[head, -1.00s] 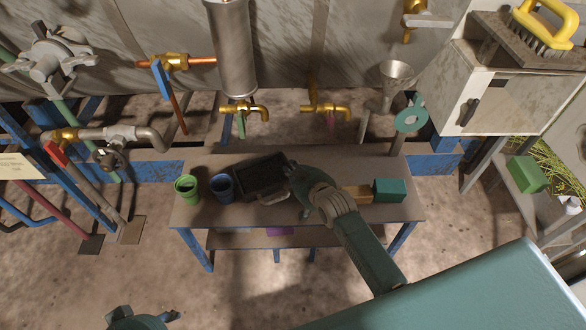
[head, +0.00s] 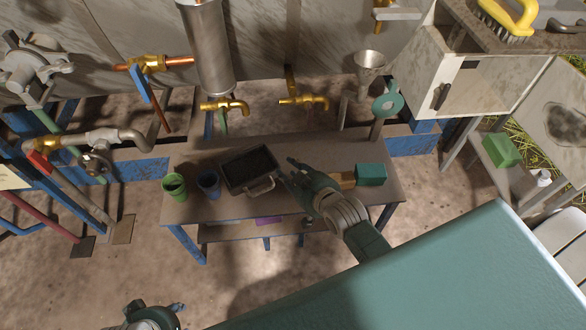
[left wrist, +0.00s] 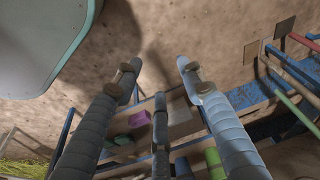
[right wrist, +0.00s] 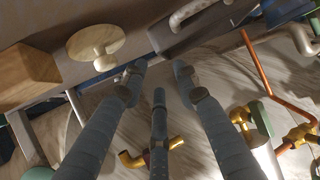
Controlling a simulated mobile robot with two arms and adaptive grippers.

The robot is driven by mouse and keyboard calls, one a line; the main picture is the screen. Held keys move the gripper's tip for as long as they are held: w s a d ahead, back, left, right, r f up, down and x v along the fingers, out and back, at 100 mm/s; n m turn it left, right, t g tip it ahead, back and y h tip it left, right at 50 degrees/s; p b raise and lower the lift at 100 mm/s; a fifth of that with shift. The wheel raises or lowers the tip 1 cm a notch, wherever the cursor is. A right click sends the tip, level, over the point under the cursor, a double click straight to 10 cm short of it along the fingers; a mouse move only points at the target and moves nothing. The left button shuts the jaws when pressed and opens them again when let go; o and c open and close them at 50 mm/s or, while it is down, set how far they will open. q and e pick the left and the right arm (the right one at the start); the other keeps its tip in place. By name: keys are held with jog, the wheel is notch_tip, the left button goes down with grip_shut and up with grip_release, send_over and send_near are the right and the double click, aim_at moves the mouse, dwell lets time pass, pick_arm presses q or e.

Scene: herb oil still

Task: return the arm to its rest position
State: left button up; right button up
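My right gripper (head: 287,172) is above the table's middle, just right of the black tray (head: 234,178). In the right wrist view its fingers (right wrist: 159,68) are spread with nothing between them. My left gripper shows only in part at the lower left of the head view (head: 155,314). In the left wrist view its fingers (left wrist: 158,64) are apart and empty, with bare floor beyond them.
On the table (head: 330,205) stand a green cup (head: 174,188), a blue cup (head: 209,184), a wooden block (head: 346,180) and a teal box (head: 371,174). Brass taps (head: 303,101) and a funnel (head: 369,62) are behind. A white cabinet (head: 470,88) stands at the right.

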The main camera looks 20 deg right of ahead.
pick_arm(q)
jog(key=shift+f, duration=0.95)
